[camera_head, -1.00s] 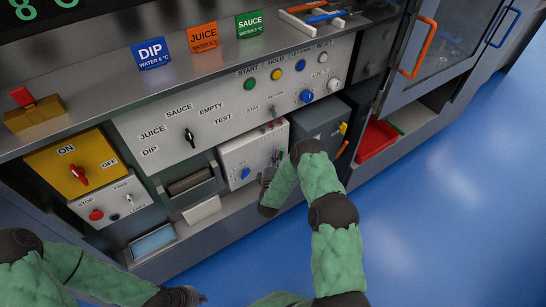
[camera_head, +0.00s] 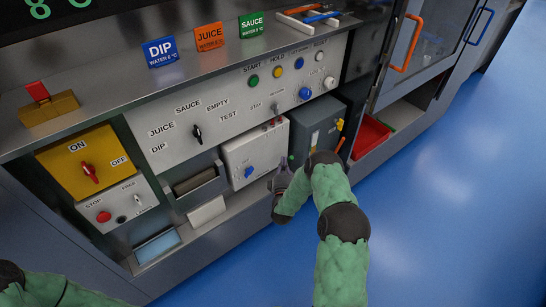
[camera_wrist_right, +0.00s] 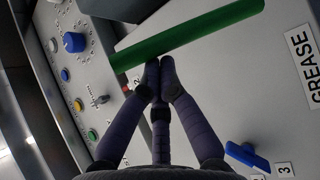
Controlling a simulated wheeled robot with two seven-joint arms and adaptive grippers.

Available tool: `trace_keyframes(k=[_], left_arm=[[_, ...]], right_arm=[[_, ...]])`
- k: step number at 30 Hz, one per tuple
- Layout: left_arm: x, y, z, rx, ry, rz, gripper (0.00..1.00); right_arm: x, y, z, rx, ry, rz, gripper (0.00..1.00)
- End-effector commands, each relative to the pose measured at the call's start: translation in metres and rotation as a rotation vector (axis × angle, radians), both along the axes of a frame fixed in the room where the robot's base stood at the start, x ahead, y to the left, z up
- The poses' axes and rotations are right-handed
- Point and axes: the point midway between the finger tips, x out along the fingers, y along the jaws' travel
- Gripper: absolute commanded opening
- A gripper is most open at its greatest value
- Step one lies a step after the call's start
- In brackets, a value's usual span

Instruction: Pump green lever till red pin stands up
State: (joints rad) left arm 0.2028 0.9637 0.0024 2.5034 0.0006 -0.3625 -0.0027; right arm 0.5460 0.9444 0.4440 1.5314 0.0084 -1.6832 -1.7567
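The green lever (camera_wrist_right: 190,35) crosses the top of the right wrist view as a thick bar, in front of a pale panel marked GREASE. My right gripper (camera_wrist_right: 157,68) has its fingers drawn together, with the tips at the lever's lower edge. I cannot tell whether they touch it. In the head view the right gripper (camera_head: 281,180) is low in front of the white box (camera_head: 262,150), and the lever does not show clearly there.
A blue knob (camera_wrist_right: 247,156) sits on the GREASE panel. The console (camera_head: 230,115) with dials and buttons runs above. A dark grey box (camera_head: 318,128) stands right of the white box, and a red tray (camera_head: 371,135) lies further right. The blue floor (camera_head: 450,190) is clear.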

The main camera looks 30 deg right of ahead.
Motion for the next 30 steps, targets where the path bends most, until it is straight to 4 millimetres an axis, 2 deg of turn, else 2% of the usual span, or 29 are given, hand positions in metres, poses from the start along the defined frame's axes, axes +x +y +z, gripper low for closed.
trace_keyframes(k=[3,12,30], left_arm=[[0.000,0.000,-0.005,0.000,0.000,-0.001,0.00],[0.000,0.000,-0.011,0.000,0.000,0.000,0.00],[0.000,0.000,-0.012,0.000,0.000,0.000,0.00]], right_arm=[[-0.011,-0.004,-0.009,0.002,0.005,-0.010,0.00],[-0.023,-0.006,-0.021,0.003,0.006,-0.013,0.00],[-0.027,-0.006,-0.025,0.003,0.007,-0.014,0.00]])
